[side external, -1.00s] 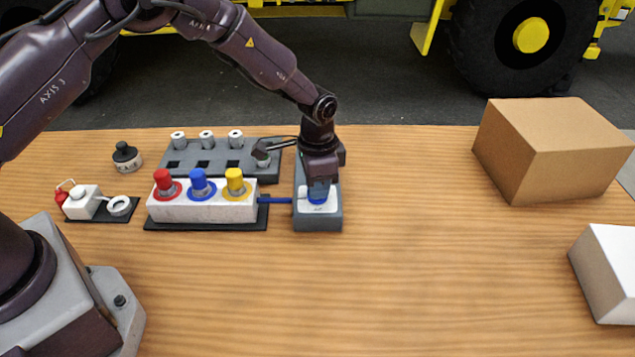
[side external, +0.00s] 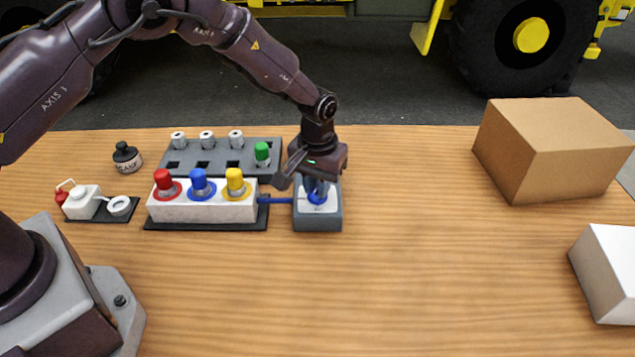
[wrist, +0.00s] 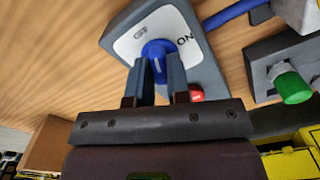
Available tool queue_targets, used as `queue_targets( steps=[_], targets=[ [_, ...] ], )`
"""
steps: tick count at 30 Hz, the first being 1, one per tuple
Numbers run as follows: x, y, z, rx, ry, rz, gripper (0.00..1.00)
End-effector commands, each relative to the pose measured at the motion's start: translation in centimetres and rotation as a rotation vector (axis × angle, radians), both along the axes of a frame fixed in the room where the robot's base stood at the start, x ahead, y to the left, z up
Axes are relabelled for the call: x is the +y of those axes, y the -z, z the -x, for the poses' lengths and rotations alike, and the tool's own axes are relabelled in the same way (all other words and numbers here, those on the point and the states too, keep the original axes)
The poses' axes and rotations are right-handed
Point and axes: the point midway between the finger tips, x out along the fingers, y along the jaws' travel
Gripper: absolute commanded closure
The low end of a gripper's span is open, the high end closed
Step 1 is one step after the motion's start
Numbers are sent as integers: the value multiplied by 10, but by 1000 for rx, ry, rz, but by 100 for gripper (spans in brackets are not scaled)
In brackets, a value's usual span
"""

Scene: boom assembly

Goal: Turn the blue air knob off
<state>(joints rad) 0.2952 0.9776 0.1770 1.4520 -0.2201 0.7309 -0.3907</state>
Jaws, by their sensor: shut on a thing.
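The blue air knob (wrist: 157,50) sits on a white plate (wrist: 127,45) marked ON and OFF. A short pale line on the knob's side faces my gripper (wrist: 160,70). The fingers are shut on the knob, one on each side. The gripper hides part of the knob and the back of the box. I cannot tell exactly which label the knob points at.
A blue hose (side external: 276,199) joins the box to a white block (side external: 203,211) with red, blue and yellow knobs. Behind is a grey rack (side external: 220,150) with a green cap (side external: 262,153). A cardboard box (side external: 550,150) stands right; the table between is clear.

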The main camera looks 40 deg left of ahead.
Motion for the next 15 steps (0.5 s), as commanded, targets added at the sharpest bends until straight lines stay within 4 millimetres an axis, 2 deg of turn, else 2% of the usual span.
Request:
queue_targets(
  steps=[6,15],
  targets=[
    [0,-1,1,3,-186,0,100],
    [0,-1,0,3,-363,0,100]
  ],
)
